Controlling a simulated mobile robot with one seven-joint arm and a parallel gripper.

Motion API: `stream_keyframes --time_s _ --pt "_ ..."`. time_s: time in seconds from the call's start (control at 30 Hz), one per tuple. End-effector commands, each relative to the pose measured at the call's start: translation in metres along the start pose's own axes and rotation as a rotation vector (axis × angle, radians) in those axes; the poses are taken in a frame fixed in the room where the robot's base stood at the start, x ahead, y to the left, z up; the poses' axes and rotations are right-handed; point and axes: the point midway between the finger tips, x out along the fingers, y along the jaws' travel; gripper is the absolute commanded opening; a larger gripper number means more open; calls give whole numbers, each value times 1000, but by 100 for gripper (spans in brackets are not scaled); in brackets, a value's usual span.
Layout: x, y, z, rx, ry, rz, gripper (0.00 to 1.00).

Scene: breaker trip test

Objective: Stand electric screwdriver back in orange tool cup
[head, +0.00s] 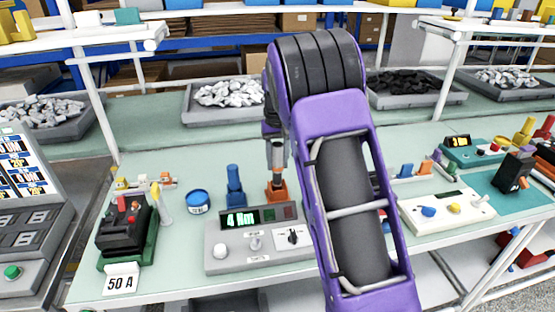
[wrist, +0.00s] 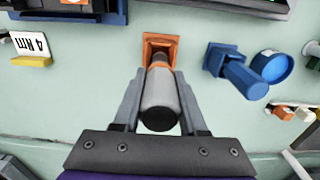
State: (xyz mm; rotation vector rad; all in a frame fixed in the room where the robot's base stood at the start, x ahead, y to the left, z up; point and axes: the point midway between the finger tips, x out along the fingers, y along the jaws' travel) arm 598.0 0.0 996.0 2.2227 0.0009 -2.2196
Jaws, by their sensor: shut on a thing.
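The electric screwdriver (wrist: 160,102), grey with a dark end and an orange band, is held between the two fingers of my gripper (wrist: 161,76). In the head view, my gripper (head: 275,148) is shut on the screwdriver and points down over the bench. The screwdriver looks about upright there. The orange tool cup (wrist: 160,40) is directly below the tool, and it also shows in the head view (head: 277,194). The tool's lower end overlaps the cup opening in both views. Its tip is hidden, so I cannot tell how deep it sits.
A blue cup with a blue tool (head: 235,188) stands close to the left of the orange cup, beside a round blue tin (head: 198,201). A grey tester reading 4 Nm (head: 258,238) sits just in front. A breaker on a green base (head: 127,232) stands farther left.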

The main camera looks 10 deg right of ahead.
Motion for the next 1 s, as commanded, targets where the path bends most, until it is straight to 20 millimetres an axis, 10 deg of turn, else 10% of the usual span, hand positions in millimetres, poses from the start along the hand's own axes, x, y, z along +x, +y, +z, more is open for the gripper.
stream_keyframes --time_s 1.0 --pt "25 0 0 0 2 0 0"
